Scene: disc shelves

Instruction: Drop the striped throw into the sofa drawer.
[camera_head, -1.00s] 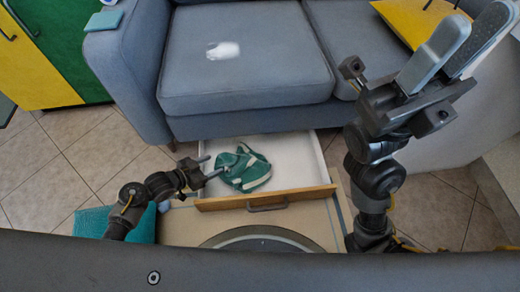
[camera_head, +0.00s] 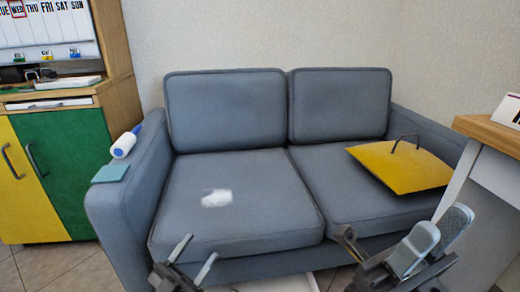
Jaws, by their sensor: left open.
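The open sofa drawer (camera_head: 290,284) shows only as a white strip at the bottom edge, below the grey sofa (camera_head: 235,235). The striped throw is not in view now; a second ago it lay green and white inside the drawer. My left gripper (camera_head: 195,257) is at the bottom, in front of the left seat, with its two fingers apart and nothing seen between them. My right gripper (camera_head: 442,232) is at the bottom right, in front of the right seat, pointing up. I see nothing held in it, and its finger gap is unclear.
A white patch (camera_head: 216,198) lies on the left seat and a yellow panel with a handle (camera_head: 402,168) on the right seat. A lint roller (camera_head: 126,142) and a teal pad (camera_head: 111,173) rest on the left armrest. A table (camera_head: 490,134) stands right, a cabinet (camera_head: 66,160) left.

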